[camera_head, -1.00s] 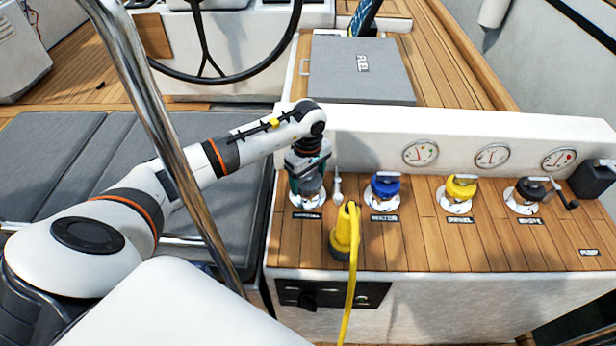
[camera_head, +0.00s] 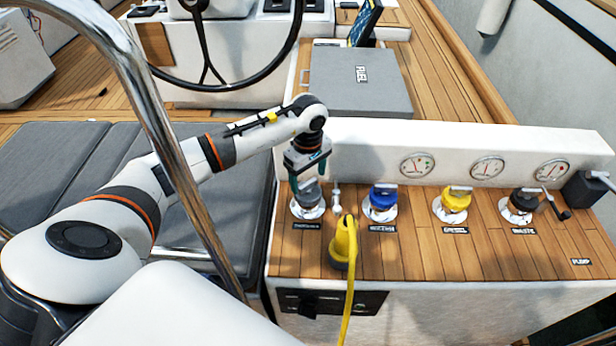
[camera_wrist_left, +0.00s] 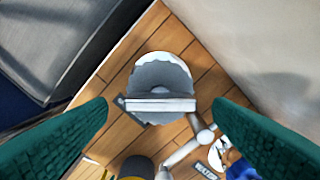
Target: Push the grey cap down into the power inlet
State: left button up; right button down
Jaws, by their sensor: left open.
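The grey cap (camera_head: 309,193) sits upright in a white round flange, the power inlet (camera_head: 305,213), at the left end of the teak panel. The label in front of it is too small to read. In the left wrist view the cap (camera_wrist_left: 160,78) shows from above with a pale flat handle bar across it. My left gripper (camera_head: 308,178) is open above the cap, its teal fingers on either side. In the left wrist view my left gripper (camera_wrist_left: 160,104) has its fingers well apart, with nothing between them in grip. I cannot tell how deep the cap sits.
A yellow plug (camera_head: 342,245) with a hanging cable stands just in front of the inlet. A small metal fitting (camera_head: 336,198) stands close right of the cap. Blue (camera_head: 383,195), yellow (camera_head: 457,199) and black (camera_head: 523,201) caps line up rightward. A white gauge wall (camera_head: 450,150) rises behind.

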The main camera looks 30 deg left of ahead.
pick_arm(q)
jog(key=shift+r+p, duration=1.35)
jog(key=shift+r, duration=1.35)
jog(key=shift+s+f, duration=0.1)
jog(key=shift+f, duration=0.05)
